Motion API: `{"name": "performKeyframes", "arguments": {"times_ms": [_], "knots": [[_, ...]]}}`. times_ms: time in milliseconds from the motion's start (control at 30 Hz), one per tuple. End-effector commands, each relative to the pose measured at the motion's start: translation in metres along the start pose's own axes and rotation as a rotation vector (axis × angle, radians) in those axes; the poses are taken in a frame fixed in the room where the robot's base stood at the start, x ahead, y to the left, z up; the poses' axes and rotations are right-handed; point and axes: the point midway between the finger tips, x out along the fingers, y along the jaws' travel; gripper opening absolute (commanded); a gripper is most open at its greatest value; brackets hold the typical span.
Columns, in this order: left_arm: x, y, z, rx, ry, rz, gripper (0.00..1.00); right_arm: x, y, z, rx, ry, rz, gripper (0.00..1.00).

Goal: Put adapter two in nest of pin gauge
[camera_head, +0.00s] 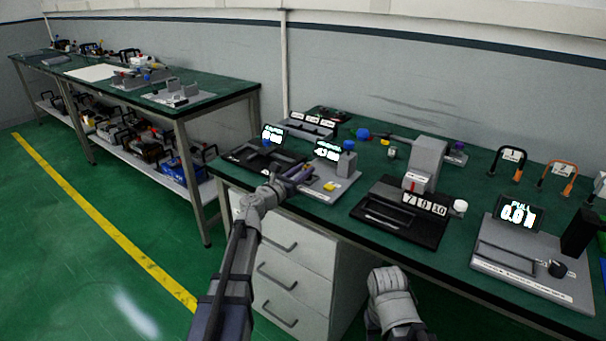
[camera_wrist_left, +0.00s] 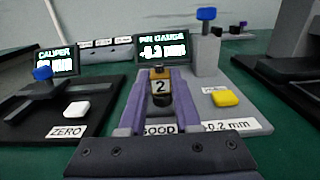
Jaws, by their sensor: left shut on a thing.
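Adapter two (camera_wrist_left: 160,87), a small dark and brass piece marked 2, is between the fingertips of my left gripper (camera_wrist_left: 160,78). The gripper is shut on it. In the head view my left gripper (camera_head: 298,177) is over the pin gauge's grey base (camera_head: 322,188). The pin gauge's display (camera_wrist_left: 162,49) reads about -0.3 mm and stands behind the adapter. Its grey post with a blue knob (camera_wrist_left: 206,14) is to the right, with a yellow button (camera_wrist_left: 225,98) in front. The nest is hidden by the adapter and fingers. My right gripper is not in view.
The caliper's black base (camera_wrist_left: 40,108), with a blue knob and white button, is close on the left. A black fixture with number tiles (camera_head: 425,203) is to the right. A pull tester (camera_head: 530,262) is farther right. Drawers (camera_head: 290,255) are under the bench.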

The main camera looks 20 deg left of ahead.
Motion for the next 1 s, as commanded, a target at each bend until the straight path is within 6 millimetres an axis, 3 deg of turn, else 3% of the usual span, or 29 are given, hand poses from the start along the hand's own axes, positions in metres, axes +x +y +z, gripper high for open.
{"name": "performKeyframes", "arguments": {"times_ms": [167,200,433,767,1000], "knots": [[0.0,0.0,-0.005,0.0,0.0,0.0,0.0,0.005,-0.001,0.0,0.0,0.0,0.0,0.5],[0.0,0.0,-0.003,0.0,0.0,0.0,0.36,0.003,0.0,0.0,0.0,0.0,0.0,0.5],[0.0,0.0,-0.003,0.0,0.0,0.0,0.62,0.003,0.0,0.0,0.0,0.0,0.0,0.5],[0.0,0.0,0.003,0.0,0.0,0.0,0.62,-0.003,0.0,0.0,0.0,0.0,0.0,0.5],[-0.047,-0.001,0.0,0.0,0.0,0.004,0.62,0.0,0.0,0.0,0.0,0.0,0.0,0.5]]}}
